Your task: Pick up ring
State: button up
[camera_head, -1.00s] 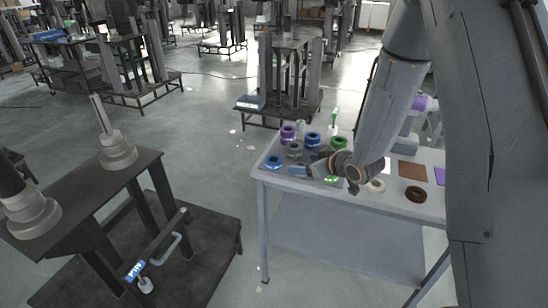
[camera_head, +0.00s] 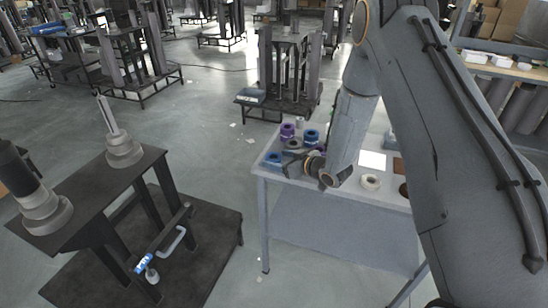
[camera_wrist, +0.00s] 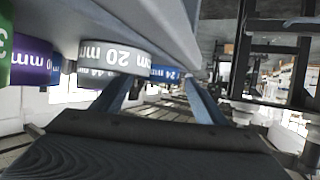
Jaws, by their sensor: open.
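Several coloured rings stand at the back left of the light grey table (camera_head: 330,218), including a purple ring (camera_head: 287,131) and blue rings (camera_head: 311,135). In the wrist view a grey ring marked 20 mm (camera_wrist: 116,55) is close beyond my gripper (camera_wrist: 160,92), near its left finger. A blue ring marked 24 mm (camera_wrist: 165,72) is farther back, between the fingers. A purple ring (camera_wrist: 33,61) and a green ring (camera_wrist: 6,50) are at the left. My gripper is open and empty. In the head view my arm hides part of the rings.
A dark stand (camera_head: 110,195) with upright posts is at the left. Open floor (camera_head: 215,165) separates it from the table.

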jog(key=shift+w+a+f, duration=0.3)
jog(key=shift+w, duration=0.05)
jog(key=c, duration=1.2)
jog(key=shift+r, duration=0.1)
jog(key=shift+c, duration=0.2)
